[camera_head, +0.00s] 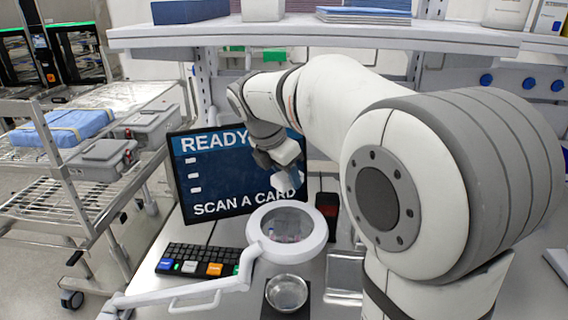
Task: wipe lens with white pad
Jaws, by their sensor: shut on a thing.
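The round lens (287,224) sits in a white ring on a jointed white arm above the desk. My gripper (277,168) is above and behind the lens, in front of the monitor. It is shut on a small pale thing, which looks like the white pad (289,183). The pad hangs below the fingers and appears apart from the lens ring. Its edges are hard to tell against the screen, and the fingertips are small in this view.
A monitor (190,172) reads "READY" and "SCAN A CARD". A keyboard (200,258) lies left of the lens. A round metal dish (286,293) stands below it. A dark red-lit device (327,208) stands to the right. A shelf (330,31) spans above.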

